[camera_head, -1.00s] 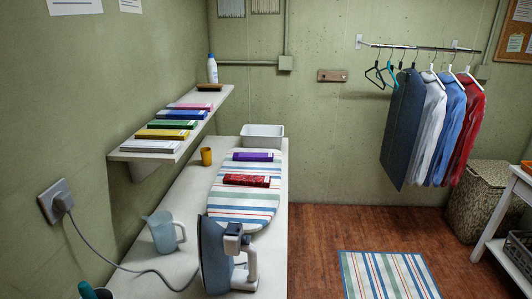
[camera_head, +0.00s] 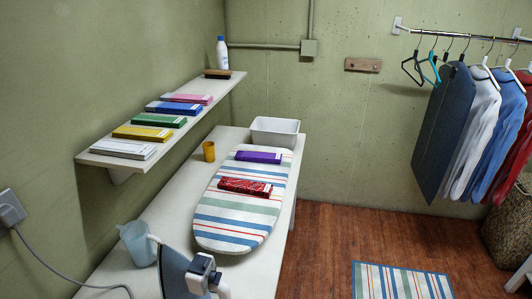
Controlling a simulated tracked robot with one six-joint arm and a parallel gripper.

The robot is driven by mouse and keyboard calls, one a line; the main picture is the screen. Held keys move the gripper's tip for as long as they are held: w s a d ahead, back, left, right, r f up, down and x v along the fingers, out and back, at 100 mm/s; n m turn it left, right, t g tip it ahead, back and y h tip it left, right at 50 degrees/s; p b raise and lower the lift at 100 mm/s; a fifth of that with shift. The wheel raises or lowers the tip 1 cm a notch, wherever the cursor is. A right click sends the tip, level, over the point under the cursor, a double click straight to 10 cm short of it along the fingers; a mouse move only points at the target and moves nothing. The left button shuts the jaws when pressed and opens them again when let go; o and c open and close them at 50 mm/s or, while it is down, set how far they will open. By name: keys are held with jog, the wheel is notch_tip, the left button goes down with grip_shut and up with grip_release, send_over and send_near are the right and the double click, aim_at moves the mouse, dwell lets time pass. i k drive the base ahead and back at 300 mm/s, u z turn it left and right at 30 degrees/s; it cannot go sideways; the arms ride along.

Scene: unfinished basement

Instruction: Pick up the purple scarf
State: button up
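The purple scarf (camera_head: 258,157) is a flat folded bundle with a pale label strip. It lies near the far end of a striped ironing board (camera_head: 238,206) on the white table (camera_head: 180,204). A red patterned folded scarf (camera_head: 245,186) lies on the same board, just nearer to me and apart from the purple one. My gripper is not in view.
A white basin (camera_head: 274,131) stands behind the board and a yellow cup (camera_head: 209,151) to its left. A pitcher (camera_head: 138,243) and corded iron (camera_head: 182,273) stand nearer. A shelf (camera_head: 97,161) holds several folded bundles. Clothes hang at right. Wooden floor (camera_head: 345,230) is open.

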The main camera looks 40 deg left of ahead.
aim_at(249, 156)
jog(key=i, duration=2.7)
jog(key=u, duration=2.65)
